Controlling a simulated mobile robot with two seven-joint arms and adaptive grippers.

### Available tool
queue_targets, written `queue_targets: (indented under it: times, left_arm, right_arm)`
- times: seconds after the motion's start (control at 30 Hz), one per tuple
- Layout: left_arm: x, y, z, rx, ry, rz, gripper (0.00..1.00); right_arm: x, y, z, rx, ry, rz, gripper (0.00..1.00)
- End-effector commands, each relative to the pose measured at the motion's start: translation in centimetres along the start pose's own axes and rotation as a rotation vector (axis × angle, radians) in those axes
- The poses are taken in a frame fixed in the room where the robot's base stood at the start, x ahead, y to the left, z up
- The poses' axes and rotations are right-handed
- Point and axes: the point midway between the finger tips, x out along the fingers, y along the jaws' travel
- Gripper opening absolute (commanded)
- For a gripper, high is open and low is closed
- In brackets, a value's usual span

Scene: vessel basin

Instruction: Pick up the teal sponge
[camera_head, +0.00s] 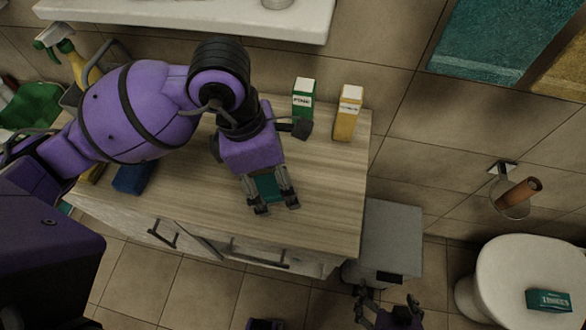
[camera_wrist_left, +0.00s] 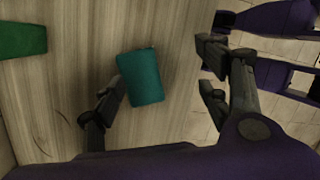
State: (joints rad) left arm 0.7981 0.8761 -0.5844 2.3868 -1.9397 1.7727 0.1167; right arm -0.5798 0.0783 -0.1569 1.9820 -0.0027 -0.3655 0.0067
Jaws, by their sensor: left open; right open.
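The teal sponge (camera_head: 266,187) lies on the wooden cabinet top, partly hidden by my left gripper in the head view. My left gripper (camera_head: 277,205) is open above the counter, its fingers on either side of the sponge. In the left wrist view the sponge (camera_wrist_left: 142,77) shows as a tilted teal block, closer to the left finger than to the right one, with a clear gap to the right finger. I cannot tell whether the left finger touches it. My right gripper (camera_head: 387,305) is open and empty at the bottom, away from the cabinet.
A green carton (camera_head: 304,97) and a yellow carton (camera_head: 347,113) stand at the counter's back right. A grey bin (camera_head: 389,238) stands right of the cabinet; a toilet (camera_head: 520,273) is farther right.

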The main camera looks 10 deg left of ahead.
Motion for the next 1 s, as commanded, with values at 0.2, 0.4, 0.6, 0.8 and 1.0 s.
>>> queue_targets:
  times: [0.2, 0.4, 0.6, 0.8, 1.0]
  left_arm:
    - [-0.2, 2.7, -1.5, 0.007, 0.074, 0.117, 0.69]
    - [2.0, 2.9, -1.8, 0.005, 0.072, 0.115, 0.69]
    - [4.9, 3.2, -2.6, 0.005, 0.07, 0.113, 0.69]
    - [6.5, 3.5, -2.7, 0.007, 0.069, 0.116, 0.69]
    - [6.5, 3.5, -2.6, 0.008, 0.069, 0.116, 0.69]
  right_arm:
    - [0.1, -0.2, 0.1, 0.003, -0.001, -0.002, 0.88]
    - [0.1, -0.3, 0.1, 0.002, -0.001, -0.004, 0.88]
    - [0.0, -0.3, -0.3, 0.002, 0.003, -0.004, 0.88]
    - [0.0, -0.3, -0.1, -0.001, 0.0, -0.005, 0.88]
    - [0.0, -0.2, 0.0, -0.004, -0.002, -0.005, 0.88]
